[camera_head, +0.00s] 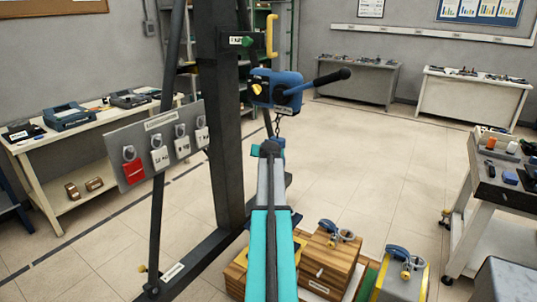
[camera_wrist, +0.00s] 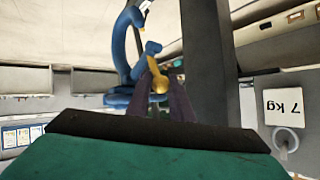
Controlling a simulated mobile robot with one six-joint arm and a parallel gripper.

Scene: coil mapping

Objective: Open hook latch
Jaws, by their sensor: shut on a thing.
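A blue hook (camera_head: 281,143) hangs on a chain (camera_head: 277,125) below the blue winch (camera_head: 275,90) in the head view, mostly hidden behind my gripper (camera_head: 270,148). In the wrist view, the curved blue hook (camera_wrist: 122,50) fills the upper middle. A small blue latch lever with a brass knob (camera_wrist: 158,83) sits at the hook. The dark fingers of my gripper (camera_wrist: 163,92) are on both sides of the brass knob and closed on it. The exact angle of the latch is hard to tell.
A dark upright post (camera_head: 220,120) and a label board (camera_head: 155,146) stand to the left. Wooden and yellow weights (camera_head: 330,264) with blue hooks stand below my arm at right. A tool cart (camera_head: 505,190) stands farther right. The floor behind is clear.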

